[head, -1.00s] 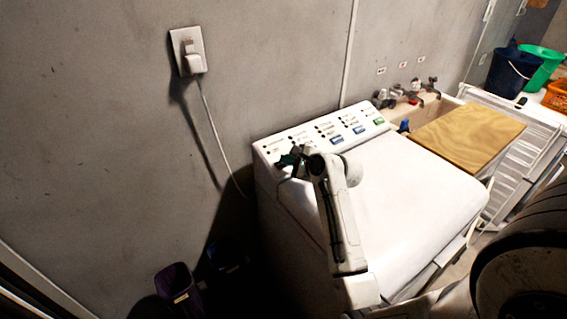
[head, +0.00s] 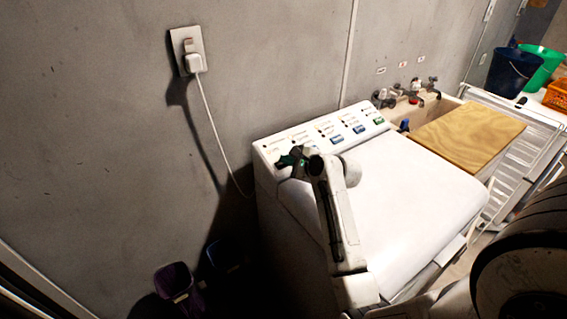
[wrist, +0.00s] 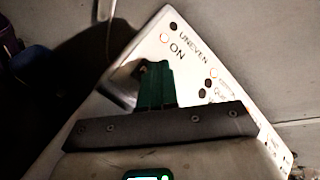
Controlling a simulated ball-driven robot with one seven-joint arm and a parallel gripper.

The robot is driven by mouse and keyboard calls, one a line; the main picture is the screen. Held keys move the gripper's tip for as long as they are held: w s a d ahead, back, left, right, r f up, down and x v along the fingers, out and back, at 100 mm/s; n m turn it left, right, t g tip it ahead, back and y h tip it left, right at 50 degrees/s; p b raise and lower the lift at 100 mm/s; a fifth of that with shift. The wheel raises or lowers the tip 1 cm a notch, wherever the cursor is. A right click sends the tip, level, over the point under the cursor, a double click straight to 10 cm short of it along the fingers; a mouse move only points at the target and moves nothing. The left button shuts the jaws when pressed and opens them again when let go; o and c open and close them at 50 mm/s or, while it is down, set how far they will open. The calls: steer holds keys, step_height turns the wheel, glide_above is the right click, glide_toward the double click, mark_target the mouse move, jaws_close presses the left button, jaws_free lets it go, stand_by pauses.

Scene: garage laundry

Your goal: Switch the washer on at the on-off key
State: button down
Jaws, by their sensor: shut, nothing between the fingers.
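The white washer (head: 415,190) stands against the wall, its sloped control panel (head: 308,130) along the back edge. My gripper (head: 287,160) is over the panel's left end, with its green fingers shut and empty. In the wrist view the shut fingers (wrist: 157,80) point at the panel just below the "ON" label (wrist: 178,54). A small orange-ringed lamp (wrist: 164,38) shows beside that label. A shiny grey patch (wrist: 122,88) lies left of the fingers. The on-off key is not clearly visible; the fingers may cover it, and I cannot tell whether they touch the panel.
A wall socket with a plug (head: 190,55) and hanging cord is at the left. A sink with taps (head: 405,95) and a wooden board (head: 467,135) adjoins the washer's right side. Dark purple containers (head: 175,283) are low at the left.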

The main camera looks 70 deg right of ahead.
steer(key=shift+f, duration=0.45)
stand_by(0.6)
steer(key=shift+s+a+r+p, duration=0.1)
steer(key=shift+s+r+p, duration=0.05)
steer(key=shift+r+p, duration=0.4)
steer(key=shift+s+a+r+p, duration=0.15)
steer(key=shift+r+p, duration=0.25)
steer(key=shift+p, duration=0.2)
steer(key=r+p, duration=0.1)
steer(key=s+r+p, duration=0.1)
steer(key=r, duration=0.1)
steer(key=a+r+p, duration=0.1)
steer(key=shift+s+r, duration=0.3)
steer(key=shift+r, duration=0.05)
steer(key=shift+d, duration=0.1)
stand_by(0.4)
